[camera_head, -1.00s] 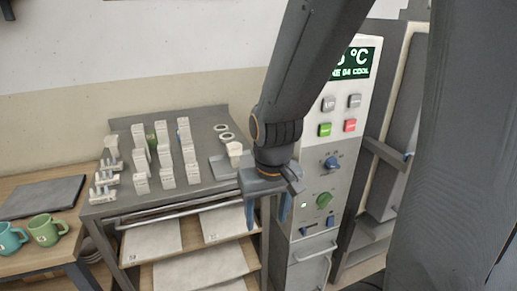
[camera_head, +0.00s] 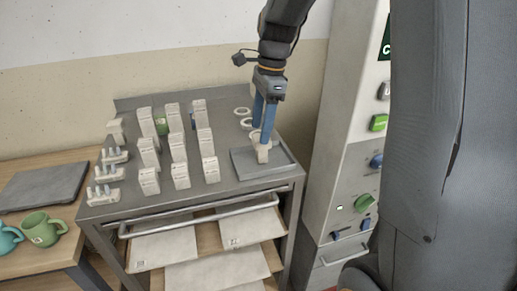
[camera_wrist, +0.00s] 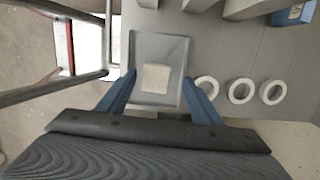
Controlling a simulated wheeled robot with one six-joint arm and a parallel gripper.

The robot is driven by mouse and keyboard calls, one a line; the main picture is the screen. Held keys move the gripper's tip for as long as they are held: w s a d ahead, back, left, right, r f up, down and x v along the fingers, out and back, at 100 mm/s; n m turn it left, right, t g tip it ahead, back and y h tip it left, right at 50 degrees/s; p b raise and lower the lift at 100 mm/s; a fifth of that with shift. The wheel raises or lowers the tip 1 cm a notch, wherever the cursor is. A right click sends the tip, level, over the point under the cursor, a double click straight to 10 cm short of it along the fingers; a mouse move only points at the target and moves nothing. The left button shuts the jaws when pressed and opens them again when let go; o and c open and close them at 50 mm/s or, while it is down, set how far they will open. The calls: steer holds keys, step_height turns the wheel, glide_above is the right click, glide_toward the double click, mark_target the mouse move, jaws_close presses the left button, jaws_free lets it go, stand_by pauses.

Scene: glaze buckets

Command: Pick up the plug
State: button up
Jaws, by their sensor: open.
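The plug (camera_head: 262,155), a small cream-coloured piece, stands in a shallow grey tray (camera_head: 281,155) at the right front of the metal cart top. In the wrist view, its square pale top (camera_wrist: 156,78) shows over the tray floor. My gripper (camera_head: 262,136) is directly above the plug, pointing down, with its blue fingers apart. In the wrist view, the open fingers (camera_wrist: 159,82) lie on either side of the plug, with a gap to each side. I cannot tell how far down beside it the fingertips reach.
Several pale upright test tiles (camera_head: 178,150) stand in rows left of the tray. White rings (camera_head: 243,111) lie behind it. The cart's front rail (camera_head: 200,214) runs below the top's edge. A control cabinet (camera_head: 343,160) rises close on the right. Mugs (camera_head: 43,229) stand far left.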

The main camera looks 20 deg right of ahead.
mark_target(259, 149)
steer(key=shift+s+a+f+p, duration=0.1)
steer(key=shift+f+p, duration=0.25)
steer(key=shift+f, duration=0.95)
steer(key=shift+s+a+f+p, duration=0.15)
steer(key=shift+f+p, duration=0.2)
steer(key=shift+f, duration=0.9)
steer(key=shift+s+a+f+p, duration=0.1)
steer(key=shift+f+p, duration=0.25)
steer(key=shift+f, duration=0.95)
steer(key=c, duration=1.2)
